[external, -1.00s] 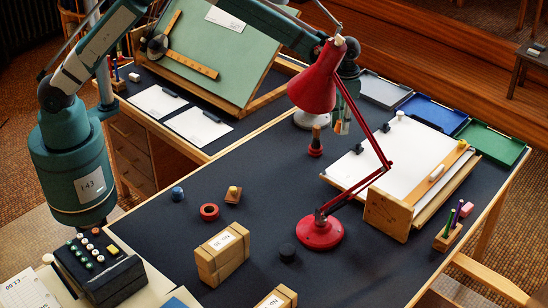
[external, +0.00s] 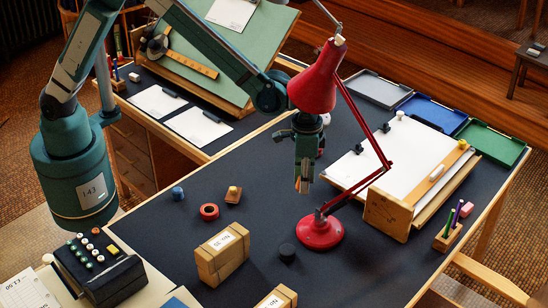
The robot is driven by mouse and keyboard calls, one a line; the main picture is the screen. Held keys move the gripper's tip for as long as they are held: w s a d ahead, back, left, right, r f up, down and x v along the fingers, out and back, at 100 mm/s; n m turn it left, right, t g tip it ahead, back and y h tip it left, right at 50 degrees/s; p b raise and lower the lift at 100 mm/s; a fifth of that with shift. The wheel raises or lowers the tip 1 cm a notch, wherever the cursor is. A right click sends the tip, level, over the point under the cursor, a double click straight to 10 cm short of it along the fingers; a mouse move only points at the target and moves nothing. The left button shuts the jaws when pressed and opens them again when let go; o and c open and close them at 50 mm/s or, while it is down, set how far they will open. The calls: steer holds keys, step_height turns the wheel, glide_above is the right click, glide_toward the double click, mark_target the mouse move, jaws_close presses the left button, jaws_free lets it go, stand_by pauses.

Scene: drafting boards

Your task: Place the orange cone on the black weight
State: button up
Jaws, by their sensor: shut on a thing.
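The black weight (external: 287,252) is a short dark disc on the dark desk top, left of the red lamp's base. My gripper (external: 302,185) points down over the desk, left of the lamp arm and behind the weight in the picture. It is shut on a small orange thing (external: 297,184), apparently the orange cone. Only a sliver of it shows between the fingers, so its shape and tilt cannot be told. Nothing is seen on top of the weight.
The red desk lamp (external: 320,232) stands close right of the weight, its shade beside my arm. A drawing board (external: 400,150) is at right.

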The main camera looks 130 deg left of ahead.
steer(key=d+m+b, duration=0.1)
steer(key=d, duration=1)
step_height(320, 180, up, 4)
steer(key=m+p, duration=0.2)
steer(key=p, duration=0.4)
glide_above(289, 250)
steer(key=shift+f, duration=0.2)
steer(key=shift+f+b, duration=0.45)
steer(key=shift+f, duration=2.7)
steer(key=shift+f, duration=0.1)
steer(key=shift+f, duration=1.75)
steer(key=shift+f+b, duration=0.15)
steer(key=shift+b, duration=0.2)
